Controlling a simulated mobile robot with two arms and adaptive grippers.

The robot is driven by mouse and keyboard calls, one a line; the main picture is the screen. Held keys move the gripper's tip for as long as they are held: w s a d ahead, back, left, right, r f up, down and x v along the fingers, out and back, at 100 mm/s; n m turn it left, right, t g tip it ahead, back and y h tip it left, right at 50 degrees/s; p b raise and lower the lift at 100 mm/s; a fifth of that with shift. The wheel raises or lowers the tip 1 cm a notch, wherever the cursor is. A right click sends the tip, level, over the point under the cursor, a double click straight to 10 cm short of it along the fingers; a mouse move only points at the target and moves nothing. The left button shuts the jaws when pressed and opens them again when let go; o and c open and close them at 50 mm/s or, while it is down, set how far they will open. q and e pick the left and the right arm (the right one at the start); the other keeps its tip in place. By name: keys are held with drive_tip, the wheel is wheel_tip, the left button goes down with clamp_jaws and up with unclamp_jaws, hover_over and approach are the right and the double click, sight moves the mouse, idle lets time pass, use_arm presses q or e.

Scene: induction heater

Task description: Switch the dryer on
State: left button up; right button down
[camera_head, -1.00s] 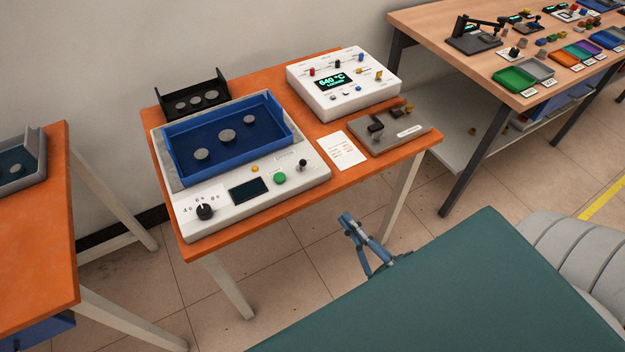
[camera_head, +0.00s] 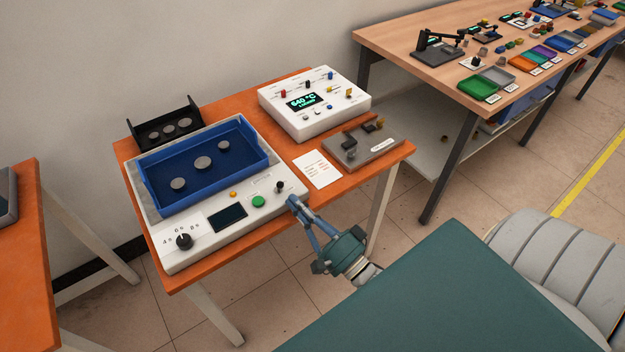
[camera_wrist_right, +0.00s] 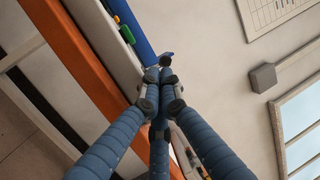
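The dryer is a white box (camera_head: 208,236) with a blue tray (camera_head: 157,203) on top, standing on an orange table. Its front panel has a black dial (camera_head: 184,241), a dark display (camera_head: 228,217), a green button (camera_head: 258,201), a small orange button (camera_head: 233,194) and a black toggle switch (camera_head: 280,187). My right gripper (camera_head: 293,202) is at the panel's right front edge, just short of the toggle. In the right wrist view its fingertips (camera_wrist_right: 160,76) are together with nothing seen between them, and a dark round knob (camera_wrist_right: 165,60) shows just past them. My left gripper is out of view.
A white unit (camera_head: 315,105) reading 640 °C stands behind on the same table (camera_head: 285,148). A paper card (camera_head: 317,169) and a grey plate with black parts (camera_head: 362,145) lie right of the dryer. A black rack (camera_head: 165,133) stands behind the tray.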

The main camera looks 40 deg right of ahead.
sight(280, 187)
drive_tip(key=shift+x, duration=1.2)
